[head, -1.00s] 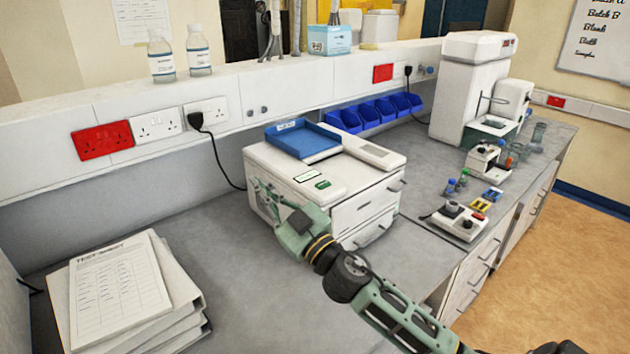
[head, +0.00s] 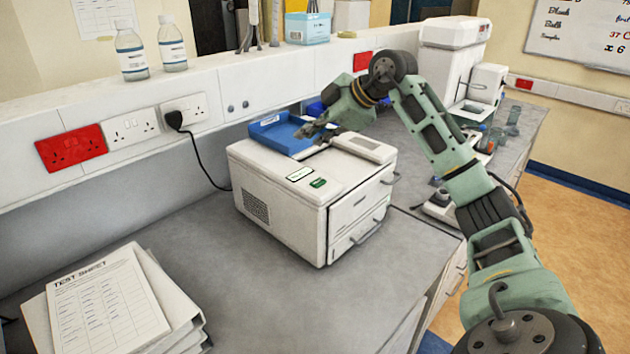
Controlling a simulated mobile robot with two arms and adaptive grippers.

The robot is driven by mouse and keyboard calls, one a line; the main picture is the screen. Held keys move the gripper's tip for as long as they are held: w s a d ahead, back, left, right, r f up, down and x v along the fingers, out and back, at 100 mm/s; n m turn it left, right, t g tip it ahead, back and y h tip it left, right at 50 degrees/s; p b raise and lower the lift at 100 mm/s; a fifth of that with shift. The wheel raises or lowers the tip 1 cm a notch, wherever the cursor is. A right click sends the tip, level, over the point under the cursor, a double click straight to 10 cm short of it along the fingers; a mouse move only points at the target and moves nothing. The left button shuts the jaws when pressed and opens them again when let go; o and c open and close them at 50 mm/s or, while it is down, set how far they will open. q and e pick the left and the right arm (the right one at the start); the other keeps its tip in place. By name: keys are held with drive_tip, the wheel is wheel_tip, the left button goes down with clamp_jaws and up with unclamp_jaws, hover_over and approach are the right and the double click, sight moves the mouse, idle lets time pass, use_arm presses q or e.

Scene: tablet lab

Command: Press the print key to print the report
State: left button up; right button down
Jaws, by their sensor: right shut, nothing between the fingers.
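The white printer (head: 290,225) stands on the grey bench in the middle of the head view. On its top front edge is a small green key (head: 318,183), beside a small pale panel with a dark frame (head: 299,174). I cannot read the label on the key. My right gripper (head: 308,133) is shut and empty, above the top of the printer near the blue tray (head: 270,138). It is behind the green key and apart from it. The key is in plain view. My left gripper is not in view.
A stack of binders with a test sheet (head: 105,305) lies at the front left. A black cable (head: 197,150) runs from the wall socket behind the printer. My right arm hides part of the equipment on the right. The bench left of the printer is clear.

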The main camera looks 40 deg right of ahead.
drive_tip(key=shift+w+f, duration=0.1)
drive_tip(key=shift+f, duration=0.05)
drive_tip(key=b, duration=0.7)
hover_over(313, 185)
wheel_tip(313, 185, down, 8)
drive_tip(key=shift+w+r, duration=0.1)
drive_tip(key=shift+r, duration=0.1)
drive_tip(key=shift+f+b, duration=0.4)
drive_tip(key=shift+f, duration=0.05)
drive_tip(key=shift+f, duration=0.2)
idle(0.5)
drive_tip(key=shift+f, duration=0.25)
